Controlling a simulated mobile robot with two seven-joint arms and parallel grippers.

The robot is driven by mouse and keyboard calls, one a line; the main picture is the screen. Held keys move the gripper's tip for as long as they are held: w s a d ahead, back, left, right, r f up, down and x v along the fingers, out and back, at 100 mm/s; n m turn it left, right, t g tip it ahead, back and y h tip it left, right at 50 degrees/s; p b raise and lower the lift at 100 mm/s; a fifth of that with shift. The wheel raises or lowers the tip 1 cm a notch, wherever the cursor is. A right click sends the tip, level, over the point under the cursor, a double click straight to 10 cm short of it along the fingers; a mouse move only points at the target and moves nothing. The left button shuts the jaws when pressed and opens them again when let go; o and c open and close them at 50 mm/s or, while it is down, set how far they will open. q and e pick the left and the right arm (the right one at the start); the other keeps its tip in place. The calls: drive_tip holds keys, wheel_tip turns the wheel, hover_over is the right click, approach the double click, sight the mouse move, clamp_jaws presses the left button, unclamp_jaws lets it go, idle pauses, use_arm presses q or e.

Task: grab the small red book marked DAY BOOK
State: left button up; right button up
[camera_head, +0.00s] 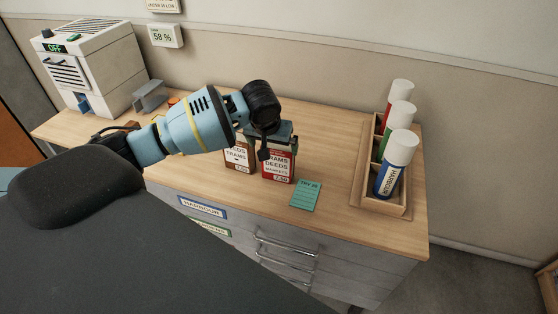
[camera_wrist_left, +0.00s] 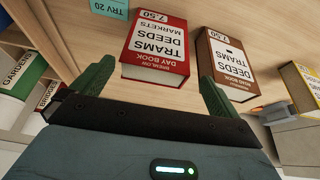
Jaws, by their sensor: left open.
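The small red book (camera_head: 279,168) stands upright on the wooden counter, its label reading TRAMS DEEDS MARKETS. In the left wrist view the red book (camera_wrist_left: 157,45) is upside down, and its band reads DAY BOOK. A brown book (camera_head: 238,158) stands just left of it; in the wrist view the brown book (camera_wrist_left: 229,65) is to its right. My left gripper (camera_wrist_left: 155,78) is open and empty, with the red book ahead between the lines of its fingers. In the head view my left gripper (camera_head: 270,142) hangs over the red book and hides its top. My right gripper is not in view.
A teal card (camera_head: 305,195) lies right of the red book. A wooden rack (camera_head: 384,204) with several capped tubes stands at the right. A white machine (camera_head: 92,62) stands at the far left. A third, yellow-edged book (camera_wrist_left: 302,82) is beyond the brown one.

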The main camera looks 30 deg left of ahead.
sight(279, 152)
use_arm(q)
drive_tip(key=shift+w+r+b+x, duration=0.1)
drive_tip(key=shift+w+b+x, duration=0.1)
drive_tip(key=shift+x, duration=1)
drive_tip(key=shift+w+r+b+x, duration=0.1)
drive_tip(key=shift+w+b+x, duration=0.05)
drive_tip(key=shift+x, duration=1.05)
drive_tip(key=shift+w+b+x, duration=0.15)
drive_tip(key=shift+w+x, duration=0.05)
drive_tip(key=shift+x, duration=1)
drive_tip(key=shift+d, duration=0.1)
drive_tip(key=shift+r, duration=0.1)
drive_tip(key=c, duration=1)
